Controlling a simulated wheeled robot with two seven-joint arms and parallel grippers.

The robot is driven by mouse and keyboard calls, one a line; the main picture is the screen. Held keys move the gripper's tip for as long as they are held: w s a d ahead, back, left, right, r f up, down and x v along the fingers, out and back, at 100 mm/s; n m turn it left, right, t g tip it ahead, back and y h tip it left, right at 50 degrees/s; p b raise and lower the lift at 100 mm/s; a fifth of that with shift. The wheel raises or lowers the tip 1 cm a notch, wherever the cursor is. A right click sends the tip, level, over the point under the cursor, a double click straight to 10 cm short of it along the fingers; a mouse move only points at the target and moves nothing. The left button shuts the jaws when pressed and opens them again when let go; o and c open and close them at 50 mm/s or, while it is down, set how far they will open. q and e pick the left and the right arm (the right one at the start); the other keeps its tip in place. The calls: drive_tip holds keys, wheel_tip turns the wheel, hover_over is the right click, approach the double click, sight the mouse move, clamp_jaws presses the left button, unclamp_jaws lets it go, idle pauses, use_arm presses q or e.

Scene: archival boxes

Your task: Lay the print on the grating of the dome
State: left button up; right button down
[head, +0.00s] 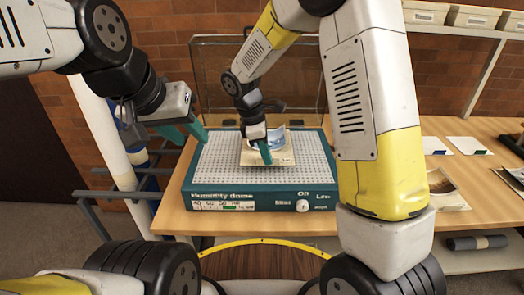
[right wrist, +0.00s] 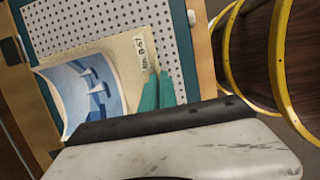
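The print (head: 284,157) is a cream sheet with a curled blue picture. It is over the white perforated grating (head: 215,162) of the teal humidity dome (head: 260,199). In the right wrist view the print (right wrist: 112,52) shows a small label and a blue picture with white shapes, its edge lifted. My right gripper (head: 264,152) points down at the print; its teal fingers (right wrist: 157,90) are close together over the sheet. Whether they pinch it is hidden. My left gripper (head: 184,132) is open and empty beside the dome's left edge.
The clear lid (head: 212,75) stands raised behind the base. To the right are another picture (head: 445,188) and white cards (head: 467,146) on the wooden table. Boxes (head: 470,16) sit on a shelf above. My right arm hides part of the table.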

sight(262, 162)
drive_tip(key=shift+w+a+f, duration=0.1)
drive_tip(key=shift+w+a, duration=0.35)
drive_tip(key=shift+a, duration=0.2)
drive_tip(key=shift+f, duration=1.75)
drive_tip(key=shift+f, duration=0.15)
drive_tip(key=c, duration=1.6)
unclamp_jaws()
drive_tip(key=shift+c, duration=0.2)
